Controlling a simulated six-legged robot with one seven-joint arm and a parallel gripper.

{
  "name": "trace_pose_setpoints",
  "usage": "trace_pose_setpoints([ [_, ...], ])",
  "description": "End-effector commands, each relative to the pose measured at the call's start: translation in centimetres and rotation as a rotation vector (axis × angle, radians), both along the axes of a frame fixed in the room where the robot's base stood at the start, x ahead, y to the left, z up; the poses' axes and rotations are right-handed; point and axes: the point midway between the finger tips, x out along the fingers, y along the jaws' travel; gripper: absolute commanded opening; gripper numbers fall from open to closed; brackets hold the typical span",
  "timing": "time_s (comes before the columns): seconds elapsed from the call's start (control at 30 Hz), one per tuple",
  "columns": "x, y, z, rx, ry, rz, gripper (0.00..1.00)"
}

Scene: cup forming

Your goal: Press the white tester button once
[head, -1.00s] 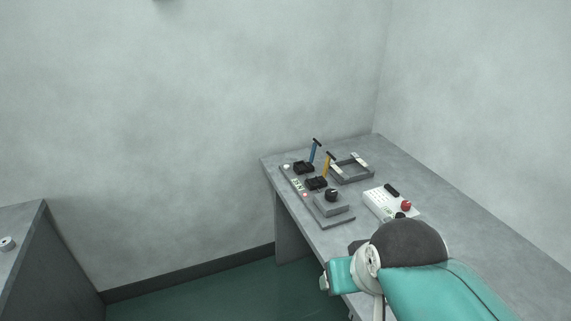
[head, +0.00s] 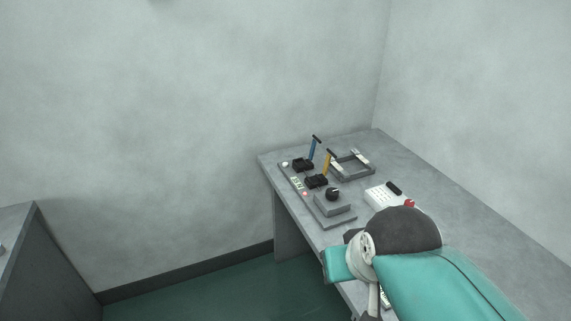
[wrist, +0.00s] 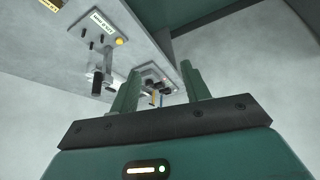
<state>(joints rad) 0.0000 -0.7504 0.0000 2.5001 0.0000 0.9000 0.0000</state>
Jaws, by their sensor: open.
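A small white round button (head: 285,164) sits at the far left end of a grey control panel (head: 338,222) on the table. I take it for the tester button, but its label is too small to read. A pinkish-red light (head: 305,194) is nearer on the same panel. My gripper (wrist: 160,80) shows in the wrist view with its two green fingers apart and nothing between them. In the head view my arm hides the gripper. The wrist view shows a distant cluster of controls (wrist: 157,80) beyond the fingers; I cannot make out the white button there.
Blue (head: 313,148) and yellow (head: 327,163) levers and a black knob (head: 332,194) stand up from the panel. A grey frame (head: 352,168) lies behind. A white box (head: 381,198) with a red button (head: 410,203) is partly behind my arm. Bare table (head: 460,202) lies right.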

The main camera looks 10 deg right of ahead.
Motion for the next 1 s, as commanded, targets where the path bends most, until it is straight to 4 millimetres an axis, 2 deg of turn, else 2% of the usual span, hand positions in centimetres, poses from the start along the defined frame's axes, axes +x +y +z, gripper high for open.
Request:
trace_pose_setpoints([
  [0.03, 0.0, 0.0, -0.01, 0.0, 0.0, 0.0, 0.36],
  [0.2, 0.0, 0.0, -0.01, 0.0, 0.0, 0.0, 0.03],
  [0.23, 0.0, 0.0, -0.01, 0.0, 0.0, 0.0, 0.0],
  [1.0, 0.0, 0.0, -0.01, 0.0, 0.0, 0.0, 0.0],
])
